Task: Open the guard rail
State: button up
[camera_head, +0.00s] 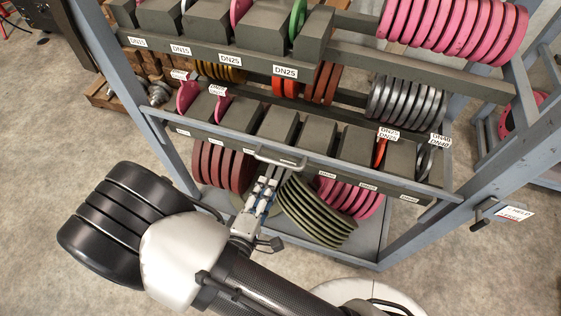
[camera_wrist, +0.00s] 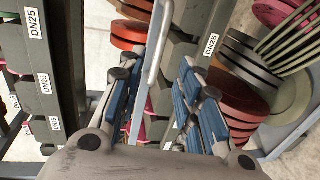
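The guard rail (camera_head: 350,178) is a long bar across the front of the rack's middle tier, in line with the shelf front. A pale metal handle (camera_head: 280,158) sticks out from it. My gripper (camera_head: 268,184) is just below and in front of the handle in the head view. In the wrist view my gripper (camera_wrist: 165,95) is open, with its blue-padded fingers apart. The handle's pale bar (camera_wrist: 151,72) shows between them, nearer the left finger. I cannot tell whether a finger touches it.
Pink flanged rings (camera_head: 452,28) hang on the upper tier and dark grey rings (camera_head: 405,103) on the middle one. Green rings (camera_head: 316,212) and dark red rings (camera_head: 222,162) sit low, close to my gripper. A blue-grey upright (camera_head: 425,215) stands right. Open floor lies in front.

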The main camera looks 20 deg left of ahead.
aim_at(280, 163)
jog(key=b+x, duration=0.1)
jog(key=x, duration=1)
jog(key=shift+w+d, duration=0.15)
jog(key=shift+w, duration=0.2)
grip_shut()
